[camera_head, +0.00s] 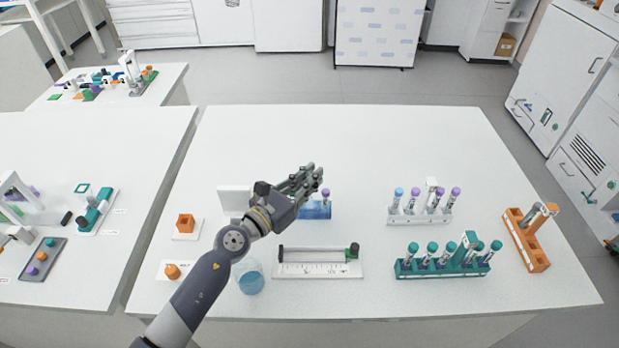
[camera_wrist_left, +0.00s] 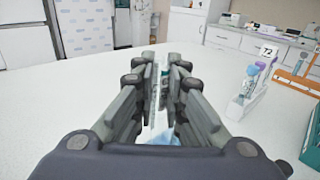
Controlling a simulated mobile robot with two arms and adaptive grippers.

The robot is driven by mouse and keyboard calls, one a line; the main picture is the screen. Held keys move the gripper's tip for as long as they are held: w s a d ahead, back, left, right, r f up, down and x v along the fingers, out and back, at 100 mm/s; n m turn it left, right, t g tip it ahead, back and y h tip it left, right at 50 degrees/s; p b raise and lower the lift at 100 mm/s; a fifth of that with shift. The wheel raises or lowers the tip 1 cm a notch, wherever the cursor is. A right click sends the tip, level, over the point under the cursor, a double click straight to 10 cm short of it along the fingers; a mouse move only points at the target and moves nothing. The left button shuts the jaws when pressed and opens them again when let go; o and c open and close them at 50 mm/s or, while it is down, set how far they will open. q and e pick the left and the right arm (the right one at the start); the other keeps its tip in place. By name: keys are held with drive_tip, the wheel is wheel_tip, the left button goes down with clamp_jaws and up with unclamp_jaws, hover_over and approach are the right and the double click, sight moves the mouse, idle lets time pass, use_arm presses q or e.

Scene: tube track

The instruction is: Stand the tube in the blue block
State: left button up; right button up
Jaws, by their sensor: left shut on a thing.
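The blue block (camera_head: 316,211) stands near the middle of the table, partly hidden behind my left gripper. A purple-capped tube (camera_head: 326,194) shows at its right end. My left gripper (camera_head: 308,178) is above the block, its fingers closed on a narrow clear tube. In the left wrist view this tube (camera_wrist_left: 158,118) shows between the fingers (camera_wrist_left: 163,78), with a little teal near its top. A pale blue patch of the block (camera_wrist_left: 163,138) shows below it. The fingers hide most of the tube, and I cannot tell whether its lower end touches the block. My right gripper is not in view.
A white rack (camera_head: 420,218) with several tubes, a teal rack (camera_head: 440,269) and an orange rack (camera_head: 538,262) stand to the right. A white ruler fixture (camera_head: 318,269) and a beaker (camera_head: 250,279) are in front. The table's back is clear.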

use_arm(q)
drive_tip(key=shift+f, duration=0.5)
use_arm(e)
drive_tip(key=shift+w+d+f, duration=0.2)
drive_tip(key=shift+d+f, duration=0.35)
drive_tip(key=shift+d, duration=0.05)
use_arm(q)
drive_tip(key=shift+f+b, duration=0.1)
drive_tip(key=shift+b, duration=0.2)
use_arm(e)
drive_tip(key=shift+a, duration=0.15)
use_arm(q)
drive_tip(key=shift+f, duration=0.1)
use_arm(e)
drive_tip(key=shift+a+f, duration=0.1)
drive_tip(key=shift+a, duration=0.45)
use_arm(q)
drive_tip(key=shift+f, duration=0.1)
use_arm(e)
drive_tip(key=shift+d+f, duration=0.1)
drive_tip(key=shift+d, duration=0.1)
use_arm(q)
drive_tip(key=shift+f, duration=0.1)
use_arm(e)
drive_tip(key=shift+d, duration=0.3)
use_arm(q)
drive_tip(key=shift+f+b, duration=0.2)
drive_tip(key=shift+b, duration=0.25)
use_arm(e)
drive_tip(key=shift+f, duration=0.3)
